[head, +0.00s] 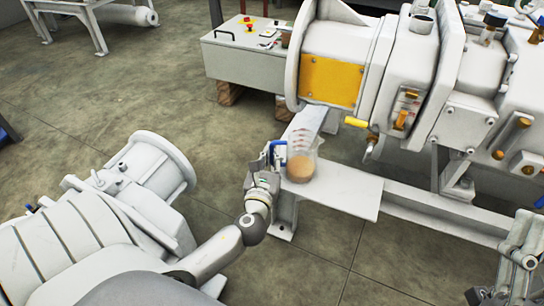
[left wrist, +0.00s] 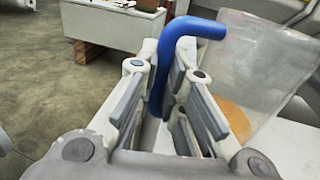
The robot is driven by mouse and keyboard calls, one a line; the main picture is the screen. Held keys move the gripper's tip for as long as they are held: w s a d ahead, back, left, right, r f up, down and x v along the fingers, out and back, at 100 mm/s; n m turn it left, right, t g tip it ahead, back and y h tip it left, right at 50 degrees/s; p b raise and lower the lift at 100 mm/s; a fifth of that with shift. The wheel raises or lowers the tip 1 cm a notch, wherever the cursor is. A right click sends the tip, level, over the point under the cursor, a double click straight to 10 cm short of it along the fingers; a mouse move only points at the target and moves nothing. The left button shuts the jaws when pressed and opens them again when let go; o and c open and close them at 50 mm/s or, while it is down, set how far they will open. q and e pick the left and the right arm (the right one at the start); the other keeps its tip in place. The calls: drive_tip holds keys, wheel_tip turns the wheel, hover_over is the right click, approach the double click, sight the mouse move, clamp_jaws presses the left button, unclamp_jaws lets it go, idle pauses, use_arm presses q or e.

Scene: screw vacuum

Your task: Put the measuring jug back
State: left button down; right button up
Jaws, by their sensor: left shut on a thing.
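The measuring jug (head: 302,165) is clear, with a blue handle and tan contents low inside. It appears upright at the white metal ledge (head: 345,195) of the machine; I cannot tell whether its base touches the ledge. My left gripper (head: 268,160) is shut on the blue handle, at the jug's left side. In the left wrist view, the handle (left wrist: 160,85) runs between the finger pads, and the clear jug wall (left wrist: 260,70) stands to the right. My right gripper (head: 525,235) is at the lower right edge of the head view, away from the jug, its fingers unclear.
The large white machine (head: 425,85) with a yellow panel (head: 331,81) rises behind and right of the jug. A yellow-handled valve (head: 357,123) sticks out near it. A control box (head: 245,55) stands behind on wooden blocks. Open floor (head: 220,125) lies left of the ledge.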

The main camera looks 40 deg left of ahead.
use_arm(q)
drive_tip(key=c, duration=1.9)
unclamp_jaws()
drive_tip(key=shift+f, duration=0.1)
drive_tip(key=shift+c, duration=0.2)
drive_tip(key=o, duration=0.4)
